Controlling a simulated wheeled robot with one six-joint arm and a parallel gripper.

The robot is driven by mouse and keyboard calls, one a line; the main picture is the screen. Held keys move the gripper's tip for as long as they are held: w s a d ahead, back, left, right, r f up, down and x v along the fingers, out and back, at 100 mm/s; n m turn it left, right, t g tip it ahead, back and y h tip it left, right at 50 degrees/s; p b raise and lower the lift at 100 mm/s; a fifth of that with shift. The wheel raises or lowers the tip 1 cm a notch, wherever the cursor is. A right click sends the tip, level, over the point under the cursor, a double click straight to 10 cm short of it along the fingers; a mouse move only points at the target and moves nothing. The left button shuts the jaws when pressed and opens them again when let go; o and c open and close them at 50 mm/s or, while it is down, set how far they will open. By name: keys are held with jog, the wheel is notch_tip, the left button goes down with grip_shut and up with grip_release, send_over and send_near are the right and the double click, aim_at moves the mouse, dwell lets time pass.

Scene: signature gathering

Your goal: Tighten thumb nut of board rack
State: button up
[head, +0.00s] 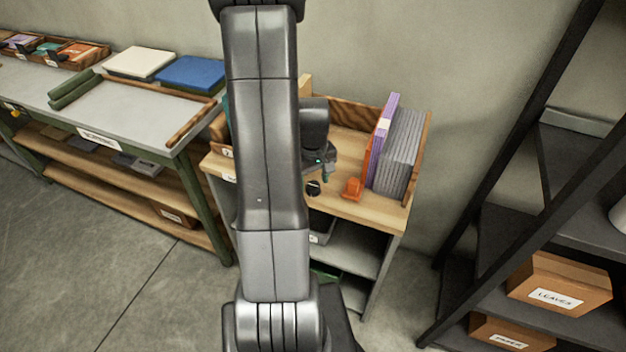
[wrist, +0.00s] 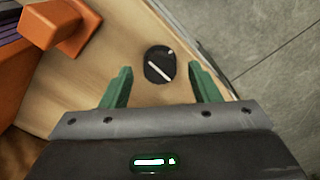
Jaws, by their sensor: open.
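The thumb nut (wrist: 161,66) is a black round knob with a white line across its top. It sits on the wooden top of the board rack (wrist: 110,55). In the head view the thumb nut (head: 313,188) is small and dark near the front edge of the rack top (head: 345,207). My gripper (wrist: 160,82) is open and empty, with its two green fingers on either side of the nut's line, apart from it. In the head view my gripper (head: 325,172) is just above and behind the nut, partly hidden by my arm.
An orange block (head: 352,188) stands right of the nut; it also shows in the wrist view (wrist: 60,25). Grey boards (head: 398,152) and a purple board (head: 382,135) stand upright at the rack's right. A sewing table (head: 130,112) is left; a dark shelf (head: 500,225) is right.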

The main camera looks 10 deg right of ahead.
jog(key=shift+f, duration=0.25)
jog(key=c, duration=1)
